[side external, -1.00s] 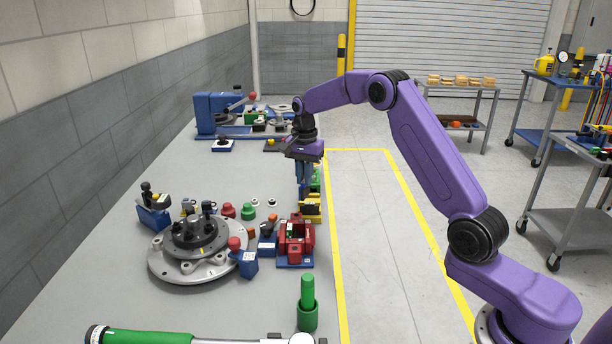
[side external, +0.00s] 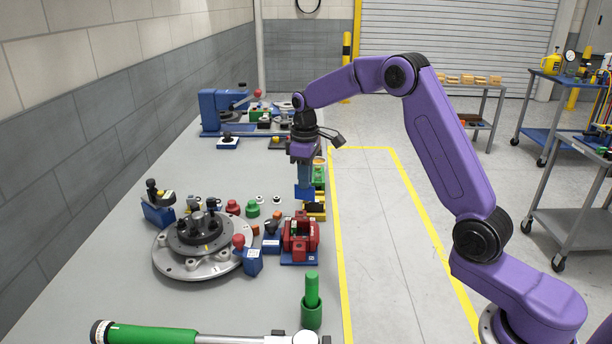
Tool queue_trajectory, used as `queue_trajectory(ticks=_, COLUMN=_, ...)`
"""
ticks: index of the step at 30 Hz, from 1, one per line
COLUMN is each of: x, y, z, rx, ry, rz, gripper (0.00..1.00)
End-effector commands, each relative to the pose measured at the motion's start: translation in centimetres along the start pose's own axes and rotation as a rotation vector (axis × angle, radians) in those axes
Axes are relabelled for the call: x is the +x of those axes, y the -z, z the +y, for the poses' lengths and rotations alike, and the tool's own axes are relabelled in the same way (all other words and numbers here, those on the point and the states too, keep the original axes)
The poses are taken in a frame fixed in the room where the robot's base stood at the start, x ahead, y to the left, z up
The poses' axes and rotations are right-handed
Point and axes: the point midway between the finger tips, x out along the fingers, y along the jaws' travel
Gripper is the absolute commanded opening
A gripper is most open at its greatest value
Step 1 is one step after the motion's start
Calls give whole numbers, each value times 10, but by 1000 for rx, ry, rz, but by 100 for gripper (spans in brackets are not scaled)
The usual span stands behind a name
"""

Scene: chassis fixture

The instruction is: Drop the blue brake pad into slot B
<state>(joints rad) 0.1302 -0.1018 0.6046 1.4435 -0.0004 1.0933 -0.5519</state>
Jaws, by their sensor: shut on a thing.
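My gripper (side external: 304,184) points straight down above the row of coloured holders along the bench's right edge. It is shut on a blue block, which I take to be the blue brake pad (side external: 304,194), hanging upright at the fingertips. A yellow holder (side external: 318,213) with dark parts stands just below and behind the pad. I cannot tell whether the pad touches it. A green holder (side external: 320,176) lies behind, partly hidden by the gripper. No slot letters are readable, so I cannot tell which is slot B.
A red fixture on a blue base (side external: 300,240) stands nearer the camera. A round metal turntable (side external: 190,262) with clamps is to its left.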

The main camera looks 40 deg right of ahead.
Motion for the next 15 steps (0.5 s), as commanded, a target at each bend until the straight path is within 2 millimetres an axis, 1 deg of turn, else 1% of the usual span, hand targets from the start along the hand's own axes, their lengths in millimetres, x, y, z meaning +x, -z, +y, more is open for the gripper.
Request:
queue_trajectory(ticks=3, x=-3, y=-1, z=-8, rx=-204, ry=0, rz=0, gripper=0)
queue_trajectory(ticks=15, x=-10, y=-8, z=-32, rx=-895, ry=-1, rz=0, gripper=0)
